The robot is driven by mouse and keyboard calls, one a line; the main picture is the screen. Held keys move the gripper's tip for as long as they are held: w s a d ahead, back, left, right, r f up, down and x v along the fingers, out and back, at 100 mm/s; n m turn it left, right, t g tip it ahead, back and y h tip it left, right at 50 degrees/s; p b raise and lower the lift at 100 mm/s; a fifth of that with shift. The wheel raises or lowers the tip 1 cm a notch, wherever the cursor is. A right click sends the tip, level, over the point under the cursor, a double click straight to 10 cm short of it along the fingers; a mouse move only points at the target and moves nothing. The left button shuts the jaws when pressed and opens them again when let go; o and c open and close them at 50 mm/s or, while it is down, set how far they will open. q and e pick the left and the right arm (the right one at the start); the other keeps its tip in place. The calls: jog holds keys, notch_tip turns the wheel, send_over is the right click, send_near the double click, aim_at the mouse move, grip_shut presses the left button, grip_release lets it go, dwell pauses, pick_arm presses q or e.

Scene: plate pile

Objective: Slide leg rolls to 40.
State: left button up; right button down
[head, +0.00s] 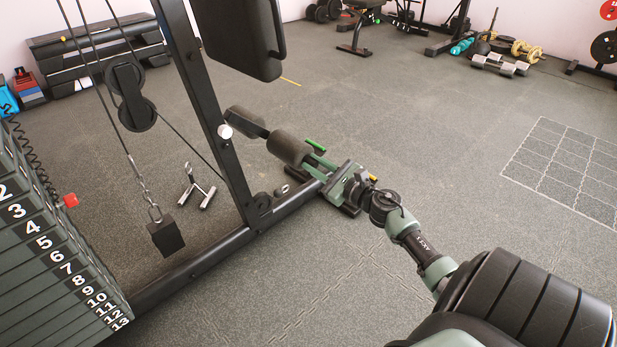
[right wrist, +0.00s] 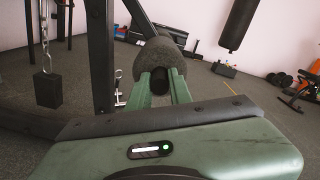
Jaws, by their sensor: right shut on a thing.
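The leg rolls are dark grey foam cylinders on a bar at the foot of the machine's upright. My right gripper (head: 312,158) reaches the near roll's outer end from the right. In the right wrist view, its green fingers (right wrist: 161,78) lie on both sides of a dark round bar end, against the near roll (right wrist: 160,52). It is shut on the leg rolls. No position marks are readable on them. My left gripper is out of view.
The machine's upright (head: 207,105) and floor beam (head: 205,250) stand close left of my right arm. A numbered weight stack (head: 60,262), a hanging black block (head: 166,236) and a cable handle (head: 198,187) are farther left.

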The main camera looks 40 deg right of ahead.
jog(key=shift+d+r+n, duration=0.3)
jog(key=shift+d+r, duration=0.4)
jog(key=c, duration=1.3)
grip_release()
jog(key=shift+f, duration=0.1)
jog(key=shift+a, duration=0.15)
